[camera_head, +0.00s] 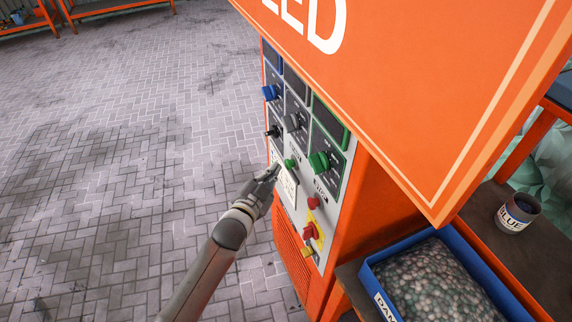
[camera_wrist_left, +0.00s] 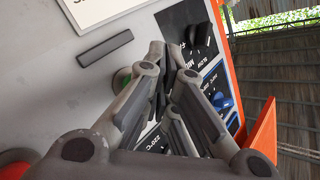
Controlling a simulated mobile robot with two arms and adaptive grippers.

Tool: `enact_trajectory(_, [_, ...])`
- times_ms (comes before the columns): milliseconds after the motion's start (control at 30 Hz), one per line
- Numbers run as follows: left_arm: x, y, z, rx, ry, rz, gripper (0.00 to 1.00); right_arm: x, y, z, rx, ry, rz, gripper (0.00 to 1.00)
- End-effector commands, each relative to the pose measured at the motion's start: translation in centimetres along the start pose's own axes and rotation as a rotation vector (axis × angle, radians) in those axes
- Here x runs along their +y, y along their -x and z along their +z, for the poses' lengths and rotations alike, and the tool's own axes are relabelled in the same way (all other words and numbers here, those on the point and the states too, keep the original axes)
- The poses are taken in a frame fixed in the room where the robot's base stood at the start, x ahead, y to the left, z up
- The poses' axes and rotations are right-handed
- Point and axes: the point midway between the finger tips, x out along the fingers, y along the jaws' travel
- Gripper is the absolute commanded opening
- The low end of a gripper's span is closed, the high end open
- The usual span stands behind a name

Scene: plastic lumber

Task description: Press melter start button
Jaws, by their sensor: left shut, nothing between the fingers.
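The orange machine (camera_head: 370,205) has a light grey control panel facing left. A small green button (camera_head: 290,163) sits in the middle of the panel, with a red button (camera_head: 313,202) lower right of it. My left gripper (camera_head: 275,169) is shut and empty, its tips close to the panel just beside the green button. In the left wrist view the green button (camera_wrist_left: 122,78) is partly hidden behind a finger of the gripper (camera_wrist_left: 172,52). I cannot tell whether the tips touch the panel. My right gripper is not in view.
The panel also carries a large green knob (camera_head: 319,161), a blue knob (camera_head: 270,92), a black knob (camera_head: 273,131) and a red switch on yellow (camera_head: 310,230). An orange sign overhangs it. A blue crate (camera_head: 468,262) of pellets stands right. The brick floor at left is clear.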

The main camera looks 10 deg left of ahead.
Motion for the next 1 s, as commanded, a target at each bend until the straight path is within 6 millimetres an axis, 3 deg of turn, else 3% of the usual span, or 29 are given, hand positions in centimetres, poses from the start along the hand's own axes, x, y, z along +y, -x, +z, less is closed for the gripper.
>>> enact_trajectory(1000, [0.47, -0.65, -0.49, 0.0, 0.0, 0.0, 0.0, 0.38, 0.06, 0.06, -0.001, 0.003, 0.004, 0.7])
